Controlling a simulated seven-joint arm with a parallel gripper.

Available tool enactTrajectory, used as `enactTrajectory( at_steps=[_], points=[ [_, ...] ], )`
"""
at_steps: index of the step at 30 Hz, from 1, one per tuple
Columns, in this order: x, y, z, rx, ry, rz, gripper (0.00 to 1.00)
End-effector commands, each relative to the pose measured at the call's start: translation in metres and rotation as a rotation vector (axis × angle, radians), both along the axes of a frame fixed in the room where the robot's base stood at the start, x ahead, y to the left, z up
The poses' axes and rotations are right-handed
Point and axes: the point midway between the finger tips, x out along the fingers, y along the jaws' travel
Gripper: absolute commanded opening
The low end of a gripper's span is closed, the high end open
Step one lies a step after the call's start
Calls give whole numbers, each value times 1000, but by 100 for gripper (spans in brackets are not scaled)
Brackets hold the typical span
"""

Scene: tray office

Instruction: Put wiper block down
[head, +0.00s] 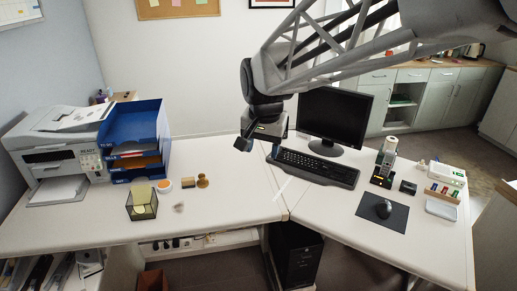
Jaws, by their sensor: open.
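My gripper (260,151) hangs above the desk near the seam of its two tops, left of the keyboard. Its jaws are open, and I see nothing held between them. A small block with a tan part and a dark part (188,183), which looks like the wiper block, rests on the left desk top (235,195). It is well to the left of my gripper and apart from it. It is too small to make out in detail.
Close to the block are brown stamp-like pieces (203,181), a round orange-topped tub (163,185), a dark mesh cup (142,203) and a small blurred item (179,207). Blue trays (135,135) and a printer (55,150) stand left. A keyboard (315,168) and monitor (334,115) are right.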

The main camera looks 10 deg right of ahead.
Motion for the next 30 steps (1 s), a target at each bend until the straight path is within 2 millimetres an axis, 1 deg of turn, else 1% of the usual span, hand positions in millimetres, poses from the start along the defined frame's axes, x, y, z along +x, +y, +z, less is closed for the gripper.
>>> enactTrajectory(
  at_steps=[1, 3, 11, 18, 21, 24, 27, 30],
  points=[
    [-14, -4, 2, -4, -6, 23, 57],
    [-33, -9, 2, -13, -12, 62, 57],
    [-102, -27, -1, -43, -35, 202, 57],
    [-163, -39, -13, -76, -53, 332, 57],
    [-184, -42, -20, -88, -59, 380, 57],
    [-201, -45, -25, -99, -63, 419, 57],
    [-212, -47, -29, -107, -68, 445, 57],
    [-218, -47, -32, -110, -67, 461, 57]
  ],
)
